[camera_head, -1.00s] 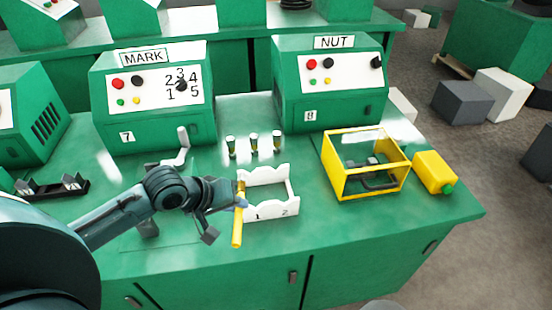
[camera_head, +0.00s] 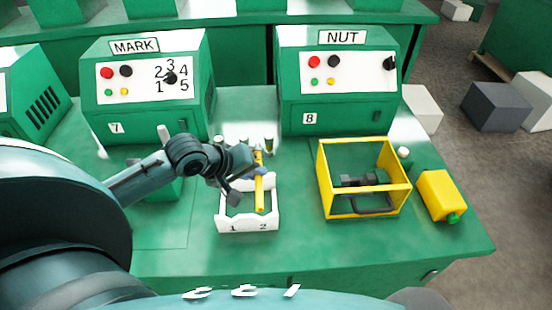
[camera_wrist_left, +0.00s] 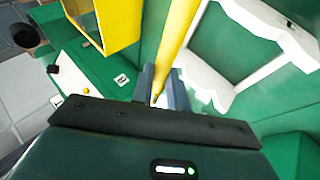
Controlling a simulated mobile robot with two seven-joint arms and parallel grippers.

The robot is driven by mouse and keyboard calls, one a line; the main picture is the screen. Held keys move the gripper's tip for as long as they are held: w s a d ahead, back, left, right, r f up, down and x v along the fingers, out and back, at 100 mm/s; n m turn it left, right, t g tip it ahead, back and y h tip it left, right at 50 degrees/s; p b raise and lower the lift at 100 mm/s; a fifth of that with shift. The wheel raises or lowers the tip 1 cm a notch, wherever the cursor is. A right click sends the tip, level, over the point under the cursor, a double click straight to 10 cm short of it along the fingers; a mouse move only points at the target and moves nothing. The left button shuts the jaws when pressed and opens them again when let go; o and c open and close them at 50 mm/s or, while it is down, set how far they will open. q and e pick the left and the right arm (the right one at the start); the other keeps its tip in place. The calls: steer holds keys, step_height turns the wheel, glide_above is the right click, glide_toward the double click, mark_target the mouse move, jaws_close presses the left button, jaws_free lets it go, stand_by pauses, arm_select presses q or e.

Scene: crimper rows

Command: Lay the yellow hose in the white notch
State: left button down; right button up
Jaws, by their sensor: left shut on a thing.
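The white notched rack (camera_head: 248,223) stands on the green bench, with the numbers 1 and 2 on its front wall. My left gripper (camera_head: 254,173) is shut on the yellow hose (camera_head: 260,195), near the rack's right part. In the head view the hose's lower end overlaps the rack near number 2; I cannot tell whether it touches. In the left wrist view the hose (camera_wrist_left: 178,32) runs up from between my fingers (camera_wrist_left: 160,88), with part of the white rack (camera_wrist_left: 275,38) to its right. My right gripper is not in view.
A yellow open frame (camera_head: 365,214) with a dark part inside stands right of the rack, beside a yellow bottle (camera_head: 440,195). Small upright cylinders (camera_head: 268,144) stand behind the rack. The MARK (camera_head: 150,118) and NUT (camera_head: 350,112) machines stand at the back. The bench front is clear.

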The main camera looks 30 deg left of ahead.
arm_select(q)
steer(key=shift+w+d, duration=0.15)
steer(key=shift+w, duration=0.1)
steer(key=shift+w+f, duration=0.1)
steer(key=shift+f, duration=0.1)
steer(key=f+b, duration=0.1)
steer(key=b, duration=0.2)
steer(key=shift+f, duration=0.3)
step_height(320, 180, down, 3)
steer(key=b, duration=0.2)
steer(key=shift+b, duration=0.3)
steer(key=shift+f, duration=1)
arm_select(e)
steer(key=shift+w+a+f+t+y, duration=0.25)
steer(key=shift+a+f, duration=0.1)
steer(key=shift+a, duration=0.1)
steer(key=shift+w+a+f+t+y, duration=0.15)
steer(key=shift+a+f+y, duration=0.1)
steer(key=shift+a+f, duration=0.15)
arm_select(q)
steer(key=c, duration=1.3)
jaws_free()
